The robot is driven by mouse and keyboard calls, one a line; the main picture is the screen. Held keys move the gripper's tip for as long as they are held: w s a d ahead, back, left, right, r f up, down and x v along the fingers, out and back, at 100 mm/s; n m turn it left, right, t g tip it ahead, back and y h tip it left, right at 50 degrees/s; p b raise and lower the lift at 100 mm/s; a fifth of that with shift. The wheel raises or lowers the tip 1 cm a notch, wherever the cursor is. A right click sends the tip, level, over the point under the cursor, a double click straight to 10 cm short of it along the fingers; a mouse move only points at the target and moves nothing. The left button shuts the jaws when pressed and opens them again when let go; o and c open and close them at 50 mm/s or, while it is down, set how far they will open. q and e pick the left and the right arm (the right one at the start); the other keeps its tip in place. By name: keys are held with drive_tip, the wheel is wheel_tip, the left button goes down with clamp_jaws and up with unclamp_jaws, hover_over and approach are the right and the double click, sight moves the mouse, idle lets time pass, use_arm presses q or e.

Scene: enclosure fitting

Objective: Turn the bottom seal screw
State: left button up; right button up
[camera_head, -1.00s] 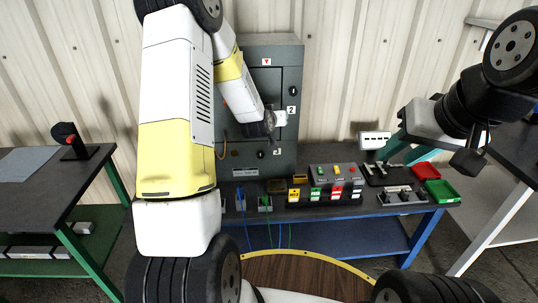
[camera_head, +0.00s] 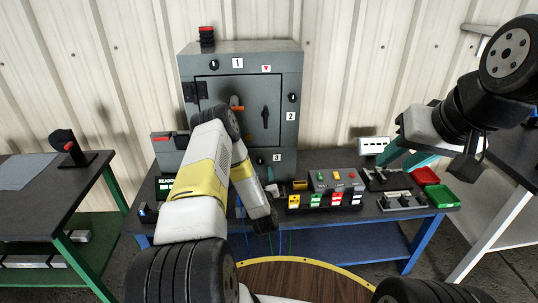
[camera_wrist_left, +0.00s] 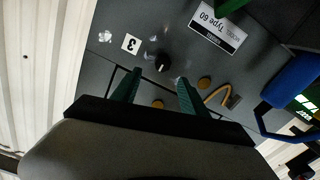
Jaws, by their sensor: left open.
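The grey enclosure (camera_head: 215,62) stands upright on the workbench against the wall. Its bottom seal screw, a dark round knob (camera_wrist_left: 162,62), is beside the label "3" (camera_wrist_left: 131,44) in the left wrist view. In the head view the label "3" (camera_head: 276,158) is low on the enclosure front. My left gripper (camera_wrist_left: 158,82) is open, its two green fingers spread and empty, pointing toward the screw and apart from it. In the head view its arm hides part of the lower enclosure. My right gripper (camera_head: 402,154) is open and empty at the right, away from the enclosure.
The door handle (camera_head: 265,117) and screws by labels "1" (camera_head: 237,63) and "2" (camera_head: 290,116) are higher up. A box with coloured buttons (camera_head: 337,180) stands right of the enclosure. Red (camera_head: 425,175) and green (camera_head: 442,194) trays lie farther right.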

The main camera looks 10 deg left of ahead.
sight(260, 162)
use_arm(q)
drive_tip(key=x, duration=0.7)
drive_tip(key=shift+w+a+f, duration=0.15)
drive_tip(key=shift+a+f, duration=0.05)
drive_tip(key=shift+a, duration=0.1)
drive_tip(key=shift+c, duration=0.4)
clamp_jaws()
